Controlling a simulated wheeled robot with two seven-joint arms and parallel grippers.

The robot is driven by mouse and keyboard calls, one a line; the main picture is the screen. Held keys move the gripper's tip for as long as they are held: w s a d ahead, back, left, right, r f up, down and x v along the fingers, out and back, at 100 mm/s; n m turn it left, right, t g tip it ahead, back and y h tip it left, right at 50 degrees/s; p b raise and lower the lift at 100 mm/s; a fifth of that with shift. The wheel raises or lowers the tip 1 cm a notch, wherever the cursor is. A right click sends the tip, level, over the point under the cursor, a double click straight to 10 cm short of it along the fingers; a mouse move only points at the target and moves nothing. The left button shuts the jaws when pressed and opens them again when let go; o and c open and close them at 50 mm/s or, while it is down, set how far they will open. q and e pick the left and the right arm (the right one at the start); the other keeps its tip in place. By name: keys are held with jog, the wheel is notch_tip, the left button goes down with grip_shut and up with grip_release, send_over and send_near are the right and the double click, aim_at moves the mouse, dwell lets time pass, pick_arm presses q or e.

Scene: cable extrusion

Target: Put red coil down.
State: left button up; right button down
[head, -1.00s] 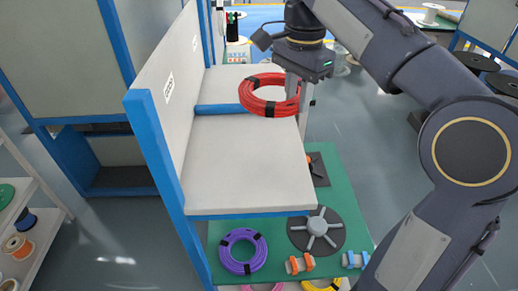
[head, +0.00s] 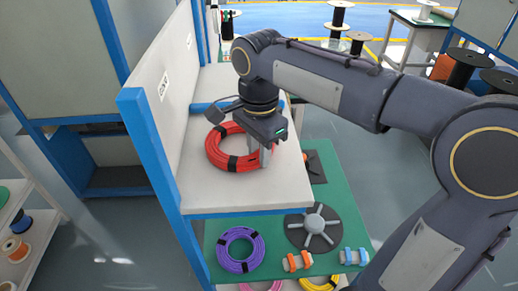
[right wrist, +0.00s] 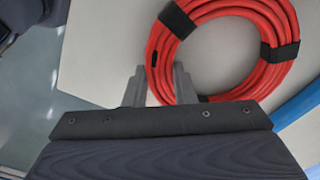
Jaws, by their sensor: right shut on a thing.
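The red coil (head: 222,150), bound with black bands, is at the white shelf (head: 215,192), over its middle part. It looks flat and level on or just above the surface; I cannot tell if it touches. My right gripper (head: 266,153) is shut on the coil's right side. In the right wrist view the gripper's fingers (right wrist: 160,88) straddle the near left edge of the red coil (right wrist: 222,42). My left gripper is not in view.
A blue bar (head: 208,106) crosses the shelf behind the coil, and a white panel (head: 160,110) stands on its left. Below, a green board (head: 340,215) holds a purple coil (head: 242,248) and a grey spoked disc (head: 316,228). The shelf's front part is clear.

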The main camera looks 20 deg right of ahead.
jog(key=c, duration=1.2)
grip_release()
notch_tip(320, 180, up, 12)
jog(key=shift+p, duration=0.45)
